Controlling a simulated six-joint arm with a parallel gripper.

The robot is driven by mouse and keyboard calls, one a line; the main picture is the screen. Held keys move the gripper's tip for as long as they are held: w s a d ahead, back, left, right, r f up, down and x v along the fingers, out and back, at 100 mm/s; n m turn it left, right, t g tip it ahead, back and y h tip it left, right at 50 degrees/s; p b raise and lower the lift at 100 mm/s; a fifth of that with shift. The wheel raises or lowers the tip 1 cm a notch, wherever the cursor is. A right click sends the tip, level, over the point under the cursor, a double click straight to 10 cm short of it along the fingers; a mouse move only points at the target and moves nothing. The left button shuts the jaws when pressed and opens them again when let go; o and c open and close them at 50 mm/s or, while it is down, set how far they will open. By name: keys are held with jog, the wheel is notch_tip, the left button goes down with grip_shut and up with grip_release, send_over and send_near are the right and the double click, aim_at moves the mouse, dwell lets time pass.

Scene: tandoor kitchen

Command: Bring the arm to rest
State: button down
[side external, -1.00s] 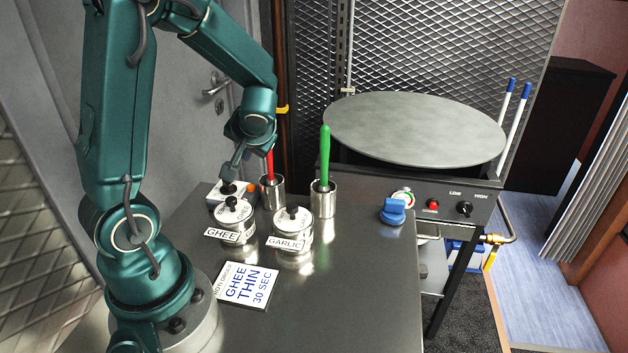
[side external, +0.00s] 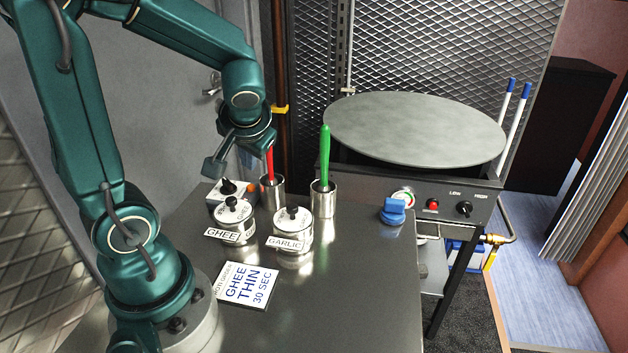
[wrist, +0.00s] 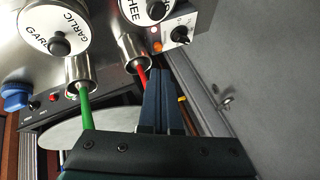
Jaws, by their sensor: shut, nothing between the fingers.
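My gripper (side external: 216,167) is shut and empty. In the side external view it hangs in the air just above and left of the ghee pot and the small switch box, apart from both. In the wrist view its dark fingers (wrist: 161,100) lie together, pointing up the picture. My arm is bent, with its elbow high at the upper left.
A ghee pot (side external: 232,222) and a garlic pot (side external: 293,230) stand on the steel table (side external: 350,290). Red (side external: 270,163) and green (side external: 325,160) handles stand in steel cups. A switch box (side external: 222,198) sits behind. The round griddle (side external: 415,128) is at right. A card (side external: 247,285) lies in front.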

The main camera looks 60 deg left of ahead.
jog(key=s+d+r+m+t+h, duration=0.1)
jog(key=s+d+m+h, duration=0.1)
jog(key=d, duration=0.6)
jog(key=s+d+r+m+t+h, duration=0.2)
jog(key=d+m+h, duration=0.2)
jog(key=d, duration=0.5)
jog(key=shift+s+r+h, duration=0.3)
jog(key=shift+s+h, duration=0.05)
jog(key=shift+h, duration=0.15)
jog(key=shift+d, duration=0.1)
